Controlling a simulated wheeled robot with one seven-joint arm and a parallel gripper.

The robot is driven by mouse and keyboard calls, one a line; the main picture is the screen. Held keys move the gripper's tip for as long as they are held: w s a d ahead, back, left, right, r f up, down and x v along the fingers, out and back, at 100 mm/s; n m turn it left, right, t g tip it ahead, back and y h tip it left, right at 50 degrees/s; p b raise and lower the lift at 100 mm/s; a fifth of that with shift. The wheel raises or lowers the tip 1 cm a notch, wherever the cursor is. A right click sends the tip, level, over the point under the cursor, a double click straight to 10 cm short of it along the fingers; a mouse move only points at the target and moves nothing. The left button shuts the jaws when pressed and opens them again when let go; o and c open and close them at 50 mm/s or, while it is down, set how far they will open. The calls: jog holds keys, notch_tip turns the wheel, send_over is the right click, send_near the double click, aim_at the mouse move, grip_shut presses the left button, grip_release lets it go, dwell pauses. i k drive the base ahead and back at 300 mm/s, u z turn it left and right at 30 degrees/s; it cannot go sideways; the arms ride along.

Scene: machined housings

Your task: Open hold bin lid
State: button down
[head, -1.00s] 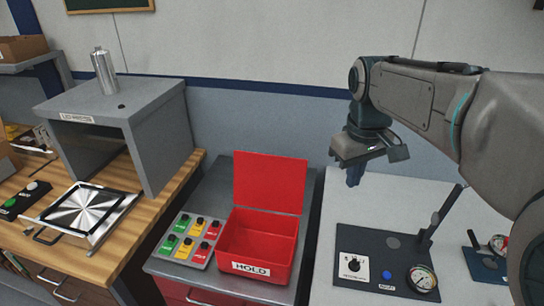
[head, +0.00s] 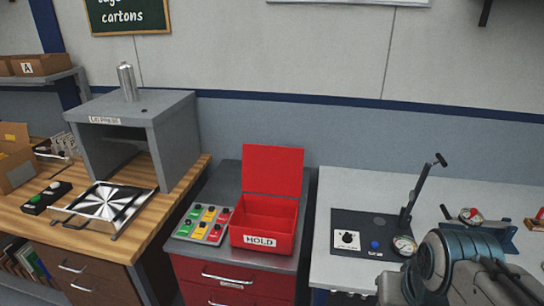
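The red hold bin (head: 261,241) stands on the grey top of a red drawer cabinet in the middle of the head view, with a HOLD label on its front. Its red lid (head: 272,171) is open and stands upright at the back edge. The inside that shows looks empty. My arm is at the lower right of the head view, apart from the bin and in front of the light worktop. My gripper's fingers are not visible.
A button panel (head: 203,225) sits left of the bin. A grey box-shaped press (head: 146,107) with a metal cylinder (head: 127,82) on top is farther left, above a tray (head: 105,207). A gauge fixture (head: 360,235) stands on the light worktop (head: 345,185) at right.

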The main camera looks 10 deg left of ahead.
aim_at(277, 171)
jog(key=k, duration=0.7)
jog(key=u, duration=0.9)
jog(key=i, duration=0.6)
jog(key=u, duration=0.65)
jog(key=i, duration=0.7)
jog(key=z, duration=0.75)
jog(key=i, duration=0.75)
jog(key=z, duration=0.8)
